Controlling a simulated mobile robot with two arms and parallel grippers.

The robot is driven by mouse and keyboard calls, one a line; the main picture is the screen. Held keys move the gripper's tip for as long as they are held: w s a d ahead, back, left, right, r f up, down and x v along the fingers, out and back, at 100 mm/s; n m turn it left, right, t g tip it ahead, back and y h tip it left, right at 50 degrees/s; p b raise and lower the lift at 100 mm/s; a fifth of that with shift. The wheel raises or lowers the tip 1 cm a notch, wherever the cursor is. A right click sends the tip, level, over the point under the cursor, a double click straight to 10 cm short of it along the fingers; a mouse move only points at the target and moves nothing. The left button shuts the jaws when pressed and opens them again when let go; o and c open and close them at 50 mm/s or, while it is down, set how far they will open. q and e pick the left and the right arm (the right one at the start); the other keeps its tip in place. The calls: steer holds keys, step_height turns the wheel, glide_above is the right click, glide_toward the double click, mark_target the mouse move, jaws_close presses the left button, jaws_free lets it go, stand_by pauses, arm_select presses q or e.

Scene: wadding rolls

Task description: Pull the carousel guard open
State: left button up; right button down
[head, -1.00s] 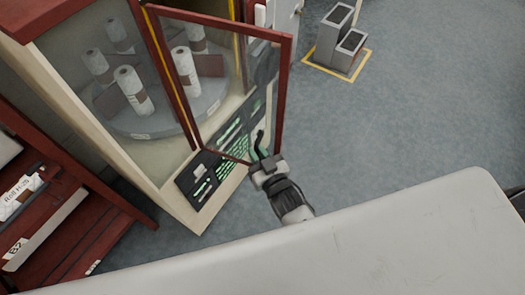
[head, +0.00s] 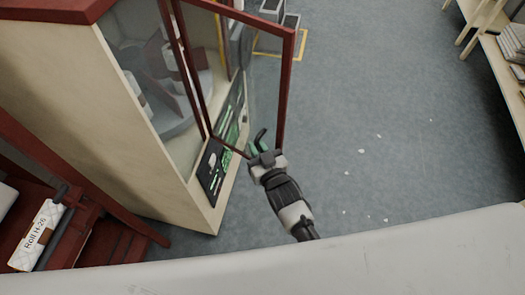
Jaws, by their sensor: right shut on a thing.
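The carousel guard (head: 287,88) is a glazed door with a dark red frame on the front of a cream cabinet (head: 70,95). It stands swung out from the cabinet, at an angle to its front. My right gripper (head: 262,150) is at the lower free edge of the guard, shut on its dark handle (head: 259,138). The jaws hide part of the handle. Behind the glass, the grey carousel (head: 178,112) with white rolls shows only in part. My left gripper is not in view.
A dark panel with green marks (head: 213,168) is low on the cabinet front. A dark red rack with a labelled roll (head: 38,238) stands at lower left. Grey bins (head: 272,35) stand behind the guard. Shelves (head: 505,65) are at far right. The grey floor between, with small white scraps, is mostly clear.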

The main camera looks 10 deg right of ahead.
steer(key=shift+a+r, duration=0.15)
steer(key=shift+r, duration=0.1)
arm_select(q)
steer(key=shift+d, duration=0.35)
arm_select(e)
steer(key=shift+w, duration=0.1)
steer(key=c, duration=1.5)
jaws_free()
steer(key=shift+c, duration=0.2)
steer(key=o, duration=0.4)
steer(key=shift+f, duration=0.2)
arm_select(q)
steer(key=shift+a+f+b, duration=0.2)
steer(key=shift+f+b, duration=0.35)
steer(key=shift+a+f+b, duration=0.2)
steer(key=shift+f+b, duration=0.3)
arm_select(e)
steer(key=v, duration=1)
steer(key=shift+s, duration=0.35)
